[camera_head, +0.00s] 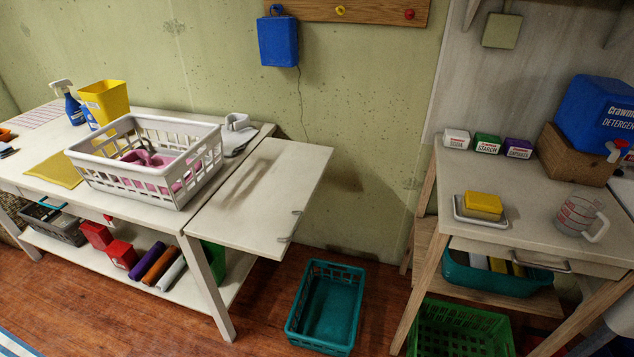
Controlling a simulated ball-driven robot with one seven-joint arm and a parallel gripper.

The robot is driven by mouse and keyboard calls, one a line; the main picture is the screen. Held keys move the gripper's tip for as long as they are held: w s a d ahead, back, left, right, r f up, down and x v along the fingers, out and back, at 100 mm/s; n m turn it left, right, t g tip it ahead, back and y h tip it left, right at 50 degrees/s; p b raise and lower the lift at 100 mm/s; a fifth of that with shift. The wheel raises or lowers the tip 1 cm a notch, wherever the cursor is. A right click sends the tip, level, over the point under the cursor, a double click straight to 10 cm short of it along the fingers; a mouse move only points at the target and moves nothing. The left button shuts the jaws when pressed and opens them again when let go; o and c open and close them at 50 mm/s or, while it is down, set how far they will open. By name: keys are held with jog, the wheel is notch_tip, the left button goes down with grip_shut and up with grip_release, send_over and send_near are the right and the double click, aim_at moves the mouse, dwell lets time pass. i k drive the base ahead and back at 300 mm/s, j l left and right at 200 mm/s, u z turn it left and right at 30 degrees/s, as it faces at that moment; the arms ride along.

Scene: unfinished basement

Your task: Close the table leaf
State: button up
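The table leaf (262,196) is a pale board at the right end of the long white table (140,198). It is raised, sticking out about level with the tabletop toward the right. Two small metal fittings (297,212) show at its right edge. Nothing lies on the leaf; a shadow falls across it. My gripper is not in view.
A white laundry basket (193,147) with pink cloth stands on the table near the leaf. A teal basket (326,307) sits on the floor below and right of the leaf. A second table (520,222) stands at the right, with floor between the tables.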

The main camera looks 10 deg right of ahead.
aim_at(259, 210)
jog(key=i+j, duration=0.15)
jog(key=j, duration=0.25)
jog(key=i+j, duration=0.1)
jog(key=j, duration=0.35)
jog(key=i+j, duration=0.15)
jog(key=j, duration=0.25)
jog(key=i+j, duration=0.1)
jog(key=j, duration=0.35)
jog(key=i+j, duration=0.15)
jog(key=j, duration=0.25)
